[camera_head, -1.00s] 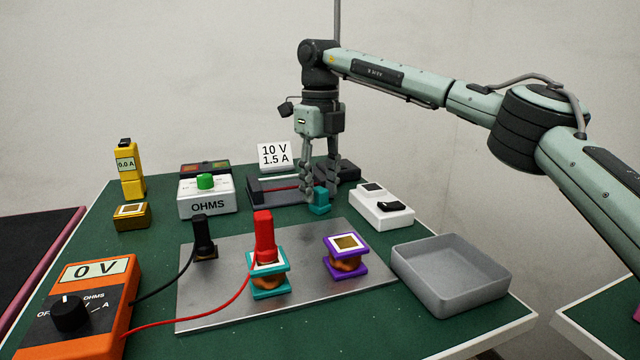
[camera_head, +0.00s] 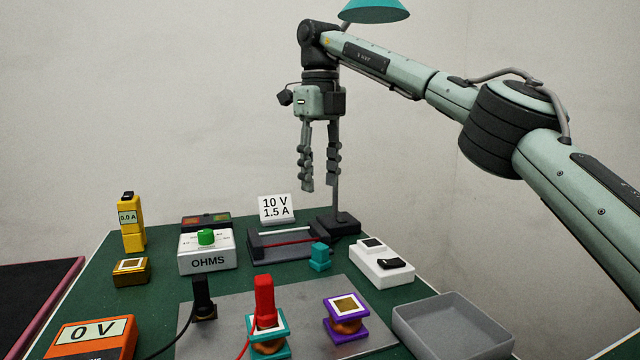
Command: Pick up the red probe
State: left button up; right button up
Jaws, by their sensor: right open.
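The red probe (camera_head: 264,298) stands upright on a teal spool-shaped terminal (camera_head: 268,347) on the grey metal plate. A red wire runs from it toward the orange meter (camera_head: 92,338), which reads 0 V. A black probe (camera_head: 202,294) stands on the same plate to its left, with a black wire. My right gripper (camera_head: 322,187) hangs pointing down, open and empty, above the back of the table, beyond and well above the red probe. My left gripper is not in view.
A purple spool terminal (camera_head: 346,330) stands right of the red probe. A grey tray (camera_head: 455,328) is at front right. A slide device with a teal knob (camera_head: 320,257), a lamp pole, an OHMS box (camera_head: 207,252) and a white switch box (camera_head: 382,264) stand behind the plate.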

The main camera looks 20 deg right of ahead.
aim_at(267, 317)
jog(key=k, duration=2)
